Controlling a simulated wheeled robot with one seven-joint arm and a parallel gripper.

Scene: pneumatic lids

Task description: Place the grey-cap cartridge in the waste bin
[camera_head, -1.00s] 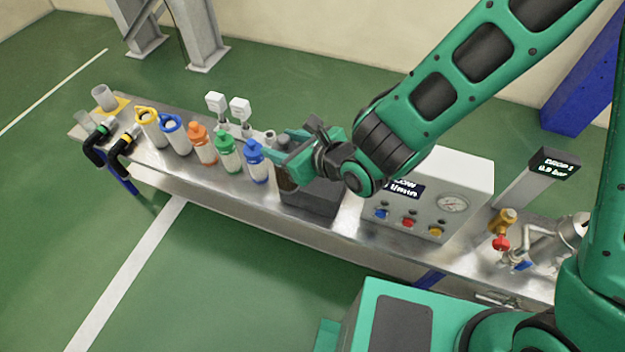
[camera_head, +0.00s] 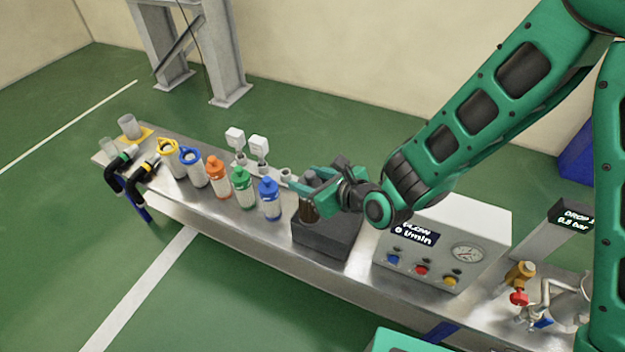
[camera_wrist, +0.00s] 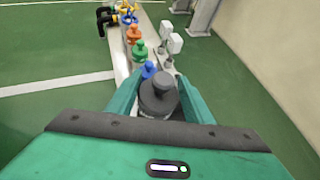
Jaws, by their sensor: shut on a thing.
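My gripper (camera_head: 312,190) is shut on a dark cartridge with a grey cap. The cartridge (camera_head: 309,211) shows its brown body below my fingers in the head view. In the wrist view its round dark grey cap (camera_wrist: 158,94) sits between my two green fingers (camera_wrist: 157,106). The cartridge is upright, at the left part of a dark grey block (camera_head: 325,240) on the bench. I cannot tell whether its lower end is in the block or just above it. I cannot make out a waste bin for certain in either view.
A row of capped bottles, the nearest a blue-capped one (camera_head: 269,200), stands left of my gripper. White fittings (camera_head: 258,148) rise behind it. A panel box (camera_head: 445,240) with buttons and a gauge stands right on the metal bench (camera_head: 240,225). Green floor (camera_head: 60,230) lies in front.

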